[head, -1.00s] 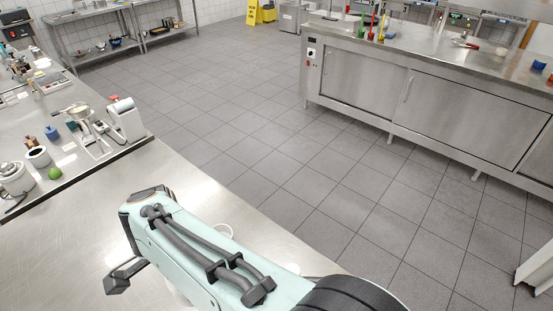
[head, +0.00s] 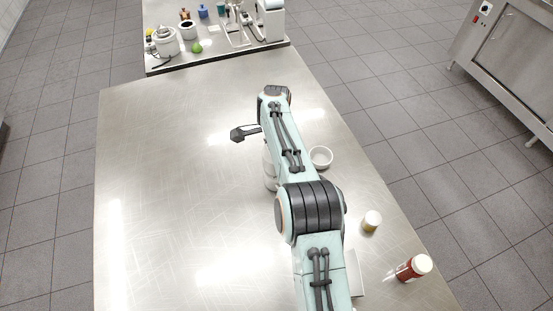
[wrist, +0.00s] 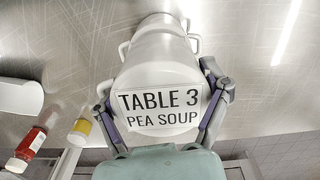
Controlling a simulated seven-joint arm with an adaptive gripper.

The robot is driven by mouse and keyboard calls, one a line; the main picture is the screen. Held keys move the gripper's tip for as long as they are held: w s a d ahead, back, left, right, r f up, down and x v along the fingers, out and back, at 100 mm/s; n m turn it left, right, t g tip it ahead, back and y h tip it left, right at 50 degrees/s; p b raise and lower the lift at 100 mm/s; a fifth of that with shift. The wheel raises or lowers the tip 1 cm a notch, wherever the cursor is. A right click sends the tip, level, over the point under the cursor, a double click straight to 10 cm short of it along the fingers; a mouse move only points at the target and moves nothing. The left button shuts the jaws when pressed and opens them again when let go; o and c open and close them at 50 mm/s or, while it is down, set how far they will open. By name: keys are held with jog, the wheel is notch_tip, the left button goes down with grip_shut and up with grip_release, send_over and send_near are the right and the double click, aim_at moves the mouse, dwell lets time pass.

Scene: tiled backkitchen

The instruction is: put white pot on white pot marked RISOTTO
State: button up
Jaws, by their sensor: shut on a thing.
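In the wrist view my gripper (wrist: 160,97) has its fingers on both sides of a white pot (wrist: 160,62) and is shut on it. The pot carries a label reading TABLE 3 PEA SOUP. A white handle loop shows on each side, and a narrower white rounded part shows beyond its far end; I cannot tell whether that is a second pot. In the head view a white pot shape (head: 269,170) shows beside my arm, which hides most of it and the fingers. No RISOTTO label is readable in either view.
A white bowl (head: 320,157), a yellow-labelled jar (head: 371,221) and a red bottle with white cap (head: 413,268) stand along the table's right side. The steel table (head: 165,190) is clear on the left. A farther counter holds a pot (head: 165,42) and a green fruit (head: 197,47).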

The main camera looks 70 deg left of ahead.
jog(key=shift+f, duration=0.55)
jog(key=shift+f, duration=0.15)
jog(key=o, duration=1.2)
